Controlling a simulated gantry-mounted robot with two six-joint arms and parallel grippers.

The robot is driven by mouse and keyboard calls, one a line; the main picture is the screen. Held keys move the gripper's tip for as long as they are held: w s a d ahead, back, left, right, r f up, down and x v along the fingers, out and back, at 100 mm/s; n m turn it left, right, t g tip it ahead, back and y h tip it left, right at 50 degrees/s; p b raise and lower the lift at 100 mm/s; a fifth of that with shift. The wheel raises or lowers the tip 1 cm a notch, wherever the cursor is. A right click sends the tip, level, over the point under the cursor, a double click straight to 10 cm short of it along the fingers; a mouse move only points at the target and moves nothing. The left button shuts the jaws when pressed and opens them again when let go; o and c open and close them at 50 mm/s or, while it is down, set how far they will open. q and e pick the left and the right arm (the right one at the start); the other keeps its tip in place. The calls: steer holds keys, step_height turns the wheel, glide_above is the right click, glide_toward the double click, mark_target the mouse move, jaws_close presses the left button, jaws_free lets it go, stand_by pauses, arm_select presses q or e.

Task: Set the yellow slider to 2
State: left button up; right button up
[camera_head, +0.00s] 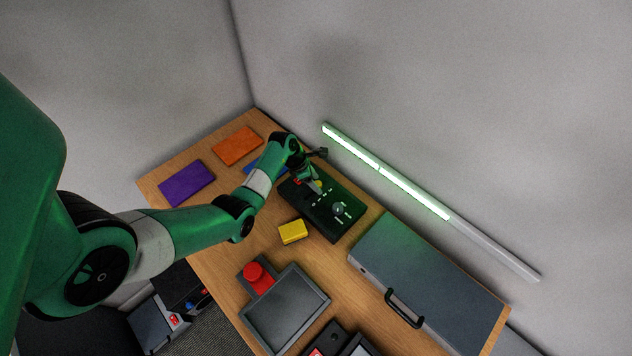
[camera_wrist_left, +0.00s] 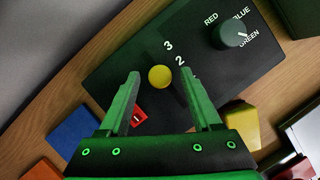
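The yellow slider (camera_wrist_left: 159,77) is a round knob on the dark control panel (camera_wrist_left: 110,75). It sits beside the printed "3" and "2" in the left wrist view; which mark it is set at I cannot tell. It also shows as a small yellow spot in the head view (camera_head: 319,183). My left gripper (camera_wrist_left: 160,85) is open, its two fingers on either side of the knob with a gap to each. Whether the fingertips are down at knob height is unclear. In the head view my left gripper (camera_head: 313,184) is over the panel's far left part.
A dark dial (camera_wrist_left: 229,33) with RED, BLUE and GREEN labels and a small red part (camera_wrist_left: 137,115) are on the panel. A light bar (camera_head: 385,171) glows green along part of its length. A yellow block (camera_head: 292,232) and a grey case (camera_head: 420,283) stand nearby.

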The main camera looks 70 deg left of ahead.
arm_select(q)
steer(key=p+v, duration=0.4)
steer(key=v, duration=0.7)
steer(key=shift+r, duration=0.3)
steer(key=shift+s, duration=0.1)
